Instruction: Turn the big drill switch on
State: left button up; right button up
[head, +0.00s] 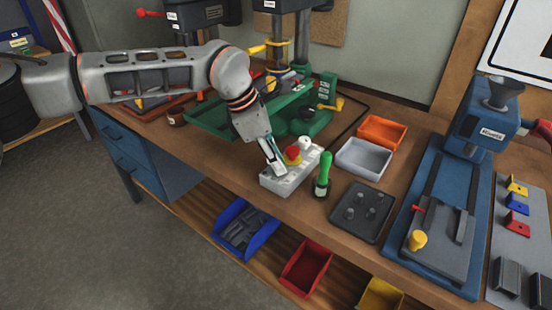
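A drill press with a dark head (285,5), a metal column and yellow handles stands at the back centre; its top is cut off. A green base (208,118) is below it. A small green box (327,84) with pale labels stands at its right; I cannot tell whether it carries the switch. Another drill (195,14) with a red-knobbed lever is at the back left. My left gripper (274,164) points down at a light grey block (290,174), in front of the green base. Its finger opening is unclear. My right gripper is out of view.
Beside the gripper are red, yellow and white knobs and a green-handled tool (323,172). A grey bin (363,158), orange bin (382,131), dark tray (361,211) and blue machine (440,220) stand to the right. Coloured bins sit on the shelf below.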

pick_arm(q)
jog(key=shift+n, duration=0.4)
jog(key=shift+s+n+t, duration=0.1)
jog(key=shift+n+t, duration=0.5)
jog(key=shift+n, duration=0.5)
jog(key=n+t+b, duration=0.1)
jog(key=n, duration=0.1)
jog(key=n+y, duration=0.1)
jog(key=n, duration=0.2)
jog(key=shift+d+t+y+b, duration=0.15)
jog(key=shift+t+y+b, duration=0.15)
jog(key=shift+t+b, duration=0.1)
jog(key=shift+s+n, duration=0.1)
jog(key=shift+n, duration=0.4)
jog(key=shift+n+t+y+b, duration=0.3)
jog(key=shift+n+y+b, duration=0.1)
jog(key=shift+n, duration=1)
jog(key=o, duration=1.1)
jog(key=shift+c, duration=0.2)
